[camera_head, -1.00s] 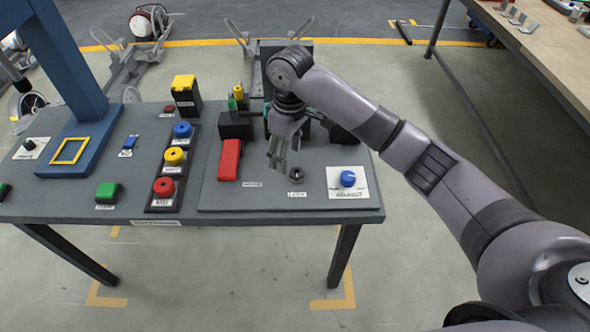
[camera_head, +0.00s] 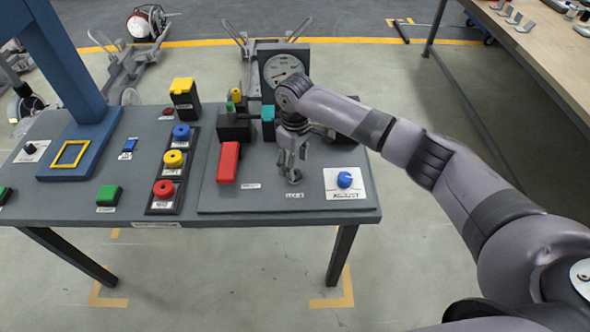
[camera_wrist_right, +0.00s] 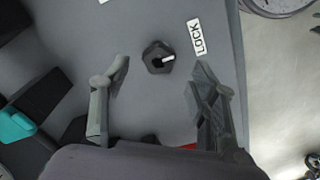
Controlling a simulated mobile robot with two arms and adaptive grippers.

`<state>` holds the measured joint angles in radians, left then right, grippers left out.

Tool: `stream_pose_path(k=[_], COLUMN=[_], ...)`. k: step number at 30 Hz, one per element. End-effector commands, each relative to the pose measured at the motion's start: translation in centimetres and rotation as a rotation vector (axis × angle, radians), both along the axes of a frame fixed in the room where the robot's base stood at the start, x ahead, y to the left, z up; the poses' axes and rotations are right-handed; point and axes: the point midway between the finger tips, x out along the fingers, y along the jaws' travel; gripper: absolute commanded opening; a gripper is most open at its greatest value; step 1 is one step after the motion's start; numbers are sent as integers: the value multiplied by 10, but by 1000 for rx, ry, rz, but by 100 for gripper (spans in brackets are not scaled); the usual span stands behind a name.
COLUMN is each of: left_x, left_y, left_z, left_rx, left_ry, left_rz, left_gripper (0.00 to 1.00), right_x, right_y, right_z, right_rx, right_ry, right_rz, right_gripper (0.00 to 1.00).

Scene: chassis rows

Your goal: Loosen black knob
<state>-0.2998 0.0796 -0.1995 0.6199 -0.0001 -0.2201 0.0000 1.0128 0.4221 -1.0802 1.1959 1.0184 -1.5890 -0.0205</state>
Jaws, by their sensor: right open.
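A small black knob (camera_wrist_right: 158,57) with a white pointer mark stands on the grey panel beside a LOCK label (camera_wrist_right: 197,37) in the right wrist view. In the head view this knob (camera_head: 295,179) is partly hidden by my right gripper (camera_head: 290,168). In the right wrist view my right gripper (camera_wrist_right: 158,72) is open, with one finger on each side of the knob and a gap to both. I cannot tell how far above the panel the fingertips are. My left gripper is not in view.
A blue knob (camera_head: 344,180) on a white plate sits to the right. A red block (camera_head: 229,162) lies to the left, beside a column of coloured buttons. A gauge (camera_head: 283,68) and a teal part (camera_head: 268,118) stand behind. Another dark knob (camera_head: 30,147) is far left.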

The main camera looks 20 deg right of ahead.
Motion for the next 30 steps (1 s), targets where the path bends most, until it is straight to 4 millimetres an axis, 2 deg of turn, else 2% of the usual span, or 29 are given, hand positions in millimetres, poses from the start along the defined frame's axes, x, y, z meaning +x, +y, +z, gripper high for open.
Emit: stream_pose_path(k=[3,9,20,30], left_x=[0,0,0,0], left_y=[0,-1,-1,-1], left_z=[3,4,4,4], left_rx=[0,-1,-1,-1], left_ry=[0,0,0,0], left_rz=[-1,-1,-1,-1], left_gripper=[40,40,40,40], right_x=[-1,0,0,0], right_y=[-1,0,0,0], right_z=[-21,-41,-46,-45], right_rx=[-3,-1,-1,0], right_ry=[2,-1,-2,-1], right_rz=[-1,0,0,0], right_gripper=[55,55,54,32])
